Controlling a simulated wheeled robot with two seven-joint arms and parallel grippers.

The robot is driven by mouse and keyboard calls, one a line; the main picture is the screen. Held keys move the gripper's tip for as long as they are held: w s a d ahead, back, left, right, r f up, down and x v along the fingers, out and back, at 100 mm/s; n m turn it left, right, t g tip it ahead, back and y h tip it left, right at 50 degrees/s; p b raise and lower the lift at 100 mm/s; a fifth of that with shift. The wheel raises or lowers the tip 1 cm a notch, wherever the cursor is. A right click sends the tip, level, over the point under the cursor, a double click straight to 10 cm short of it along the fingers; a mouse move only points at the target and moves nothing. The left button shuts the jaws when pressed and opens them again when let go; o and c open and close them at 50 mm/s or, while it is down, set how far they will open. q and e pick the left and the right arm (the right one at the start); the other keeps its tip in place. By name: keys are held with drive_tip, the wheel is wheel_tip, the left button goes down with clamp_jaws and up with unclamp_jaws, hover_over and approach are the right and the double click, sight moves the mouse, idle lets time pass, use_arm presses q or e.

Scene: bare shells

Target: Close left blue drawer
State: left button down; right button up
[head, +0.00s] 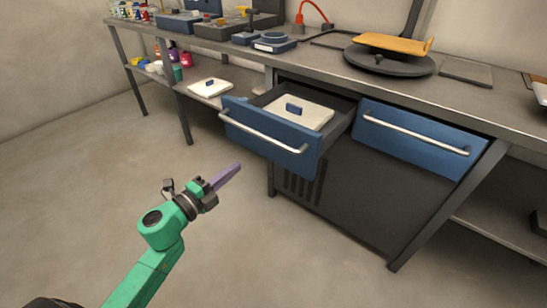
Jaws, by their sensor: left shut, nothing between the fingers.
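The left blue drawer (262,133) is pulled well out from under the workbench in the head view. Its silver bar handle (262,131) runs along the front. A white flat item (310,116) with a small blue block (293,108) on it lies inside. My left gripper (226,176) is in front of and below the drawer, to its lower left in the picture. Its purple fingers are shut and empty, apart from the drawer front. My right gripper is not in view.
The right blue drawer (415,138) is shut beside it. The workbench top (320,62) holds a dark round stand (388,61) with an orange tray (393,43) and several tools. A bench leg (183,119) stands left of the drawer. The floor (90,190) in front is clear.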

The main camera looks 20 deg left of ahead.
use_arm(q)
approach(264, 145)
drive_tip(key=w+d+r, duration=0.3)
drive_tip(key=w+d, duration=0.1)
drive_tip(key=w, duration=0.1)
drive_tip(key=shift+w+d+f, duration=0.1)
drive_tip(key=shift+w+d, duration=0.2)
drive_tip(key=shift+d, duration=0.1)
drive_tip(key=shift+w, duration=0.1)
